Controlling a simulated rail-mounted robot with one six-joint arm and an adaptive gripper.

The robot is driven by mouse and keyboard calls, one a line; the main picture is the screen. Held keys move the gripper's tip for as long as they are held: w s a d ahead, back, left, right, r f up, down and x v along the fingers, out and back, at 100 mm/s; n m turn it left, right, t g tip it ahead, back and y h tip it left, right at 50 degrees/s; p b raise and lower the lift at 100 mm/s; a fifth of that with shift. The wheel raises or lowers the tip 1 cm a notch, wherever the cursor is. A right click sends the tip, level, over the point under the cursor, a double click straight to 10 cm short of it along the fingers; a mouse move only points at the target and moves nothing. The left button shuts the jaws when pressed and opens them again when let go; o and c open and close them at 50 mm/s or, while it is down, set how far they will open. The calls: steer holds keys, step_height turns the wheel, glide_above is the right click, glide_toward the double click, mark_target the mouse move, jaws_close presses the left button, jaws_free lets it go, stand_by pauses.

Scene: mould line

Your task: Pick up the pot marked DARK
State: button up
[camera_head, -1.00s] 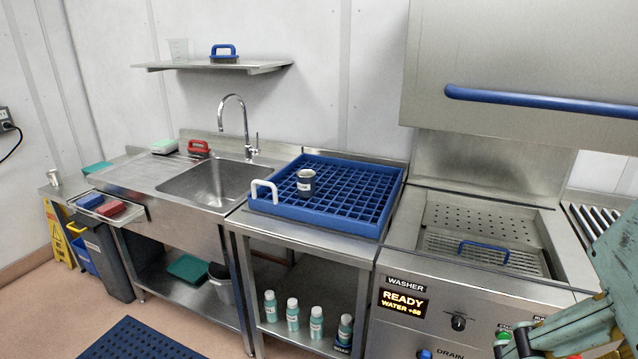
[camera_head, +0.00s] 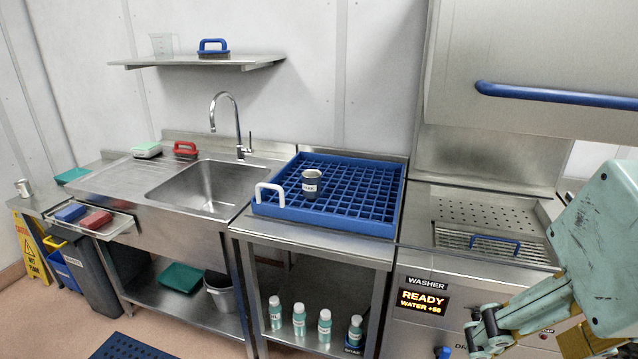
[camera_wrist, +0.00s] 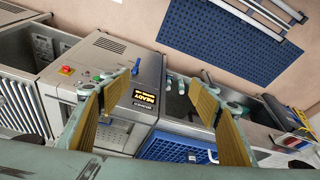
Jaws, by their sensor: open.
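A small dark grey metal pot (camera_head: 311,184) with a white label stands upright in the blue grid rack (camera_head: 335,222) on the steel table. Its label is too small to read for certain. Another small metal pot (camera_head: 22,188) stands on the ledge at the far left; no marking on it can be read. My gripper (camera_head: 482,333) is at the lower right, in front of the washer and well apart from both pots. In the wrist view my gripper (camera_wrist: 160,88) is open and empty, its yellow-padded fingers spread. Part of the blue rack (camera_wrist: 172,148) shows beyond them.
The washer (camera_head: 425,284) stands right of the rack, its hood raised with a blue handle (camera_head: 555,97). A sink (camera_head: 203,187) is left of the rack. Several green bottles (camera_head: 300,320) stand on the shelf below. A blue mat (camera_head: 130,347) lies on the floor.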

stand_by(0.4)
steer(key=w+a+r+m+y+p, duration=0.1)
steer(key=w+a+r+m+p, duration=0.2)
steer(key=w, duration=0.6)
steer(key=w+a+r+m+y+p, duration=0.1)
steer(key=w+a+r+m, duration=0.3)
steer(key=w, duration=0.6)
steer(key=m+t+y+p, duration=0.1)
steer(key=m+y+p, duration=0.1)
steer(key=m+p, duration=1.45)
glide_above(312, 184)
steer(key=s+d+b, duration=0.2)
steer(key=d+b, duration=0.2)
steer(key=d, duration=0.1)
step_height(312, 184, down, 17)
steer(key=m, duration=0.4)
steer(key=shift+w+a, duration=0.1)
steer(key=shift+b+x, duration=0.3)
steer(key=shift+x, duration=3.95)
